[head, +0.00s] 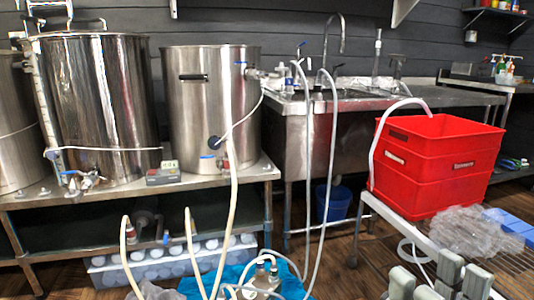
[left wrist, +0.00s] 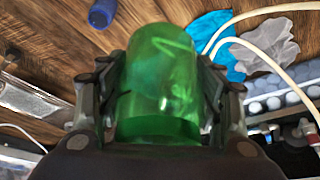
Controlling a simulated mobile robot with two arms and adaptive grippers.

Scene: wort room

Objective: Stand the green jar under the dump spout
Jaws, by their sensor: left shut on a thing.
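The green jar (left wrist: 158,85) is translucent and fills the middle of the left wrist view. My left gripper (left wrist: 157,105) is shut on it, with a finger on each side. The jar is held above the wood floor; neither it nor the left gripper shows in the head view. My right gripper (head: 438,283) shows in part at the bottom right of the head view, and its fingertip gap is unclear. A small valve (head: 75,182) sits low on the left steel kettle (head: 100,100). I cannot tell which fitting is the dump spout.
A second kettle (head: 210,100) stands on the steel bench (head: 230,178). Pale hoses (head: 232,190) hang in front. A red crate (head: 435,165) and crumpled plastic (head: 470,232) rest on a rack at right. A bin of bottles (head: 165,262) and blue cloth (head: 240,280) are below.

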